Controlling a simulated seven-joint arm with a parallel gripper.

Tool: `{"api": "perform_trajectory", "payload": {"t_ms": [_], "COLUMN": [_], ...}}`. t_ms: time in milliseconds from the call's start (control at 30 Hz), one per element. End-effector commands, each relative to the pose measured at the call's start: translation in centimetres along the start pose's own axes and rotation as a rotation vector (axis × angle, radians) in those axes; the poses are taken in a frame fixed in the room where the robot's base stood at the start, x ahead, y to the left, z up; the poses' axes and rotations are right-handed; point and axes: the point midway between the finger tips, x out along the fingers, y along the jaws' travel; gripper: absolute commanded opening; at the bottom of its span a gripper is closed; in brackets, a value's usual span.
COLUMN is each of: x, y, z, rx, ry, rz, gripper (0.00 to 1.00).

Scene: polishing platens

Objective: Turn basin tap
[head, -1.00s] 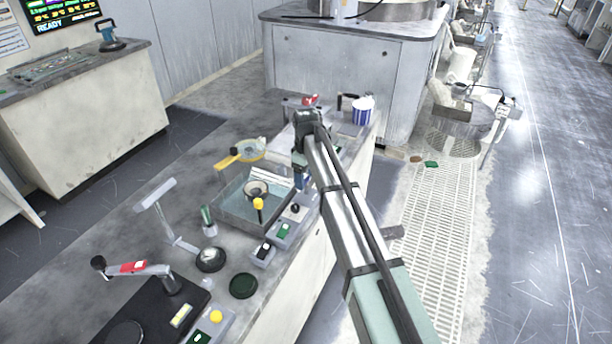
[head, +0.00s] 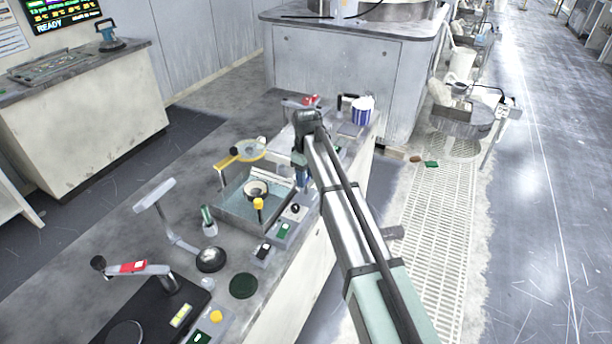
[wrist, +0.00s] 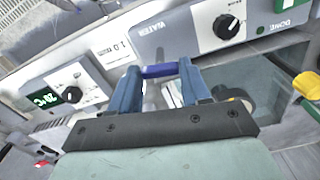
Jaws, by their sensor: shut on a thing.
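My gripper (wrist: 162,78) has its two blue fingers closed on a dark blue bar (wrist: 160,71), which appears to be the tap's handle; it spans between the fingertips. A pale metal part shows below it between the fingers. In the head view my arm reaches over the bench's right edge to the area beside the basin (head: 235,222), and the arm hides the fingertips and most of the tap.
A yellow-topped post (head: 258,204) stands by the basin. A blue-striped mug (head: 363,112) is at the bench's far end.

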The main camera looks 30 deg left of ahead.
Motion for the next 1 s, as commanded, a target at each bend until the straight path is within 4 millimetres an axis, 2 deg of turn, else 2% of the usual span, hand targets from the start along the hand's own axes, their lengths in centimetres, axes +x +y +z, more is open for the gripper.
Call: {"api": "perform_trajectory", "payload": {"t_ms": [1000], "x": [-0.02], "y": [0.01], "z": [-0.06], "rx": [0.925], "ry": [0.000], "rz": [-0.001], "gripper": [0.16]}}
